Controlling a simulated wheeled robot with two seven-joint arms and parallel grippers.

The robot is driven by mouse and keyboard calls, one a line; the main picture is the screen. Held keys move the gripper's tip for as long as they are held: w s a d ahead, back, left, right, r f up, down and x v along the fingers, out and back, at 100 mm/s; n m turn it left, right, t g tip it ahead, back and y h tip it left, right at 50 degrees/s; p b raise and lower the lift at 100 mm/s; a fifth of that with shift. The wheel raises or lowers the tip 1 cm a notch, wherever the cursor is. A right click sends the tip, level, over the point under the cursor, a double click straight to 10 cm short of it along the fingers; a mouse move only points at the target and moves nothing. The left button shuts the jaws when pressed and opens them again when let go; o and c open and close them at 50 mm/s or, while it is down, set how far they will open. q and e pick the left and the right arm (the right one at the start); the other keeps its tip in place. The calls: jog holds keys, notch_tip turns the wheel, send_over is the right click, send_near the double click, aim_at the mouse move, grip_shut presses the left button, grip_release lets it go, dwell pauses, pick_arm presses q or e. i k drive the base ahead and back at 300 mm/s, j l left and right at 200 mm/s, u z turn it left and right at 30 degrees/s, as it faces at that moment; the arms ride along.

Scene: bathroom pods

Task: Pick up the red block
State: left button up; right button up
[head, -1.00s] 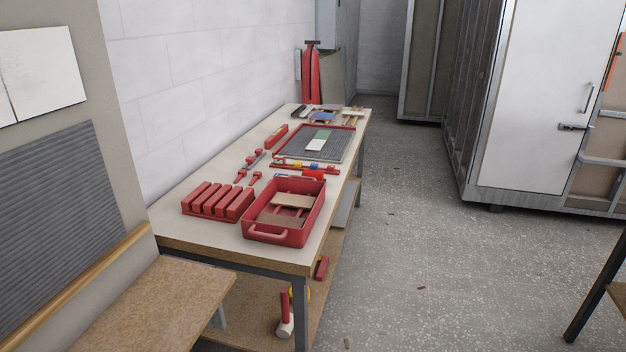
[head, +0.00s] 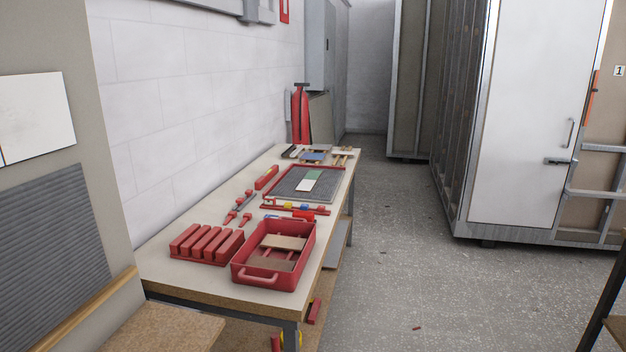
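A long red block (head: 266,177) lies on the workbench (head: 160,263) near the wall, left of the grey mat tray. Another red block-like piece (head: 314,311) shows below the tabletop at the bench's right side. A red rack with several upright red bars (head: 207,244) stands at the bench's near left. I cannot tell which of these is the task's red block. Neither of my grippers is in view.
A red tray (head: 272,277) holding boards sits at the bench's near right. A grey mat tray (head: 287,188), small red tools and a red extinguisher-like object (head: 300,115) are farther back. Open floor (head: 400,270) lies right, before a white-doored pod (head: 522,110).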

aim_at(309, 216)
jog(key=k, duration=0.45)
jog(key=i+l+u, duration=0.1)
jog(key=i+l, duration=0.25)
jog(key=i+l+u, duration=0.1)
jog(key=i+l, duration=0.2)
jog(key=i+l+u, duration=0.1)
jog(key=i+l, duration=0.2)
jog(key=l, duration=0.2)
jog(key=i+l+u, duration=0.1)
jog(key=i+l, duration=0.15)
jog(key=l, duration=0.15)
jog(key=i+l+u, duration=0.1)
jog(key=i+l, duration=0.2)
jog(key=l, duration=0.15)
jog(key=i+l, duration=0.25)
jog(key=l, duration=0.25)
jog(key=i+l+u, duration=0.15)
jog(key=l, duration=0.3)
jog(key=i+l+u, duration=0.1)
jog(key=i+l, duration=0.25)
jog(key=l, duration=0.15)
